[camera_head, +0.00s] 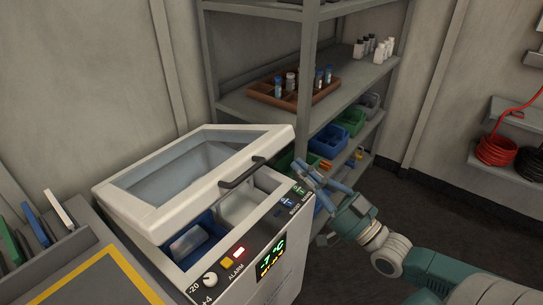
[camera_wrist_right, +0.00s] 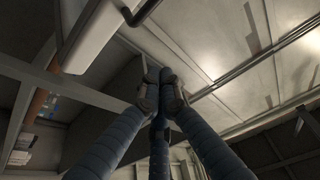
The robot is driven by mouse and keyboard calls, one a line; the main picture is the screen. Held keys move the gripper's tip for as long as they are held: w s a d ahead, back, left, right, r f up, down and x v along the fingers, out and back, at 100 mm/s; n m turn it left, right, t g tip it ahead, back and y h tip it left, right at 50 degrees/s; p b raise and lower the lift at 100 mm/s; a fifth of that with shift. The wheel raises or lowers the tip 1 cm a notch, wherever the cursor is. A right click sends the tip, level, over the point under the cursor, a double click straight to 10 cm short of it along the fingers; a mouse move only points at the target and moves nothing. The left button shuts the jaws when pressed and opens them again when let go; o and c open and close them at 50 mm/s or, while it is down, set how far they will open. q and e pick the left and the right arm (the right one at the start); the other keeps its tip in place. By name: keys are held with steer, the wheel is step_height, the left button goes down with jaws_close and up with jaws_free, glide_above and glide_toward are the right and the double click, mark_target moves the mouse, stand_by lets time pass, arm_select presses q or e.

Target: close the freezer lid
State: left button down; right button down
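The white chest freezer (camera_head: 226,272) stands at the lower middle of the head view. Its lid (camera_head: 150,215), with a glass window, is raised and tilted, leaving a gap at the front that shows the inside. A dark bar handle (camera_head: 243,173) is on the lid's front edge. My right gripper (camera_head: 303,168) is just right of the freezer, apart from the handle. In the right wrist view its fingers (camera_wrist_right: 164,84) meet at the tips with nothing between them; the lid (camera_wrist_right: 95,36) and handle (camera_wrist_right: 141,12) show at the top left. My left gripper is not in view.
A grey shelf rack (camera_head: 345,90) stands behind, with a brown tray (camera_head: 262,91) of bottles and coloured bins. A bench (camera_head: 75,270) with a rack of coloured plates adjoins the freezer's left. Dark floor is open at the right.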

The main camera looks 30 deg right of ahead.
steer(key=p+x, duration=0.2)
steer(key=x, duration=0.8)
steer(key=shift+s+a+f, duration=0.1)
steer(key=shift+a+f, duration=0.05)
steer(key=shift+f, duration=0.55)
steer(key=shift+s+a+f, duration=0.1)
steer(key=shift+s+f, duration=0.05)
steer(key=shift+f, duration=0.6)
steer(key=shift+s+a+f, duration=0.1)
steer(key=shift+a+f, duration=0.05)
steer(key=shift+f, duration=0.55)
